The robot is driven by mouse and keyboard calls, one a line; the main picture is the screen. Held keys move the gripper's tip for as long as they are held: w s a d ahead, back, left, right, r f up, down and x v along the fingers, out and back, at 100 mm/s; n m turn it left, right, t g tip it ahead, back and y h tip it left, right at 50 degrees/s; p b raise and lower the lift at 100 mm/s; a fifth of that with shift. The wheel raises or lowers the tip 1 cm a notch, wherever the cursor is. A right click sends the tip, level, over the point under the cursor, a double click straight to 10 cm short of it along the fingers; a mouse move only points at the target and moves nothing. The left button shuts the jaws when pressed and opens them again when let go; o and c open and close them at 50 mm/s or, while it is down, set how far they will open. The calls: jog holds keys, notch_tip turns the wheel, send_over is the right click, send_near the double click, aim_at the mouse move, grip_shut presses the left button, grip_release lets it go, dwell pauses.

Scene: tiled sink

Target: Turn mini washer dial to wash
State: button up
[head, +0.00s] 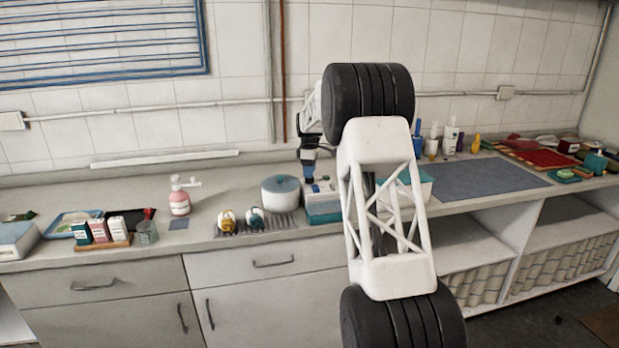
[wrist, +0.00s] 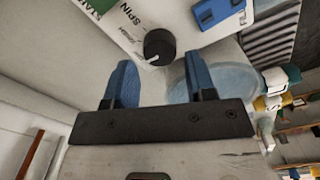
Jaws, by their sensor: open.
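In the head view my gripper (head: 308,170) is above the washer's white-and-teal panel unit (head: 323,212), beside a round tub (head: 281,196) with a blue-grey lid.
A blue block (wrist: 220,12) is on the panel near the dial. Small yellow and teal figures (head: 227,221) stand on a ribbed mat left of the washer. A pink pump bottle (head: 180,203) is farther left. My arm covers the counter right of the washer.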

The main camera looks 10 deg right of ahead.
aim_at(310, 180)
jog(key=shift+f, duration=1.45)
jog(key=c, duration=0.6)
jog(key=shift+c, duration=0.2)
jog(key=shift+m, duration=0.5)
jog(key=m, duration=0.3)
jog(key=shift+m, duration=2)
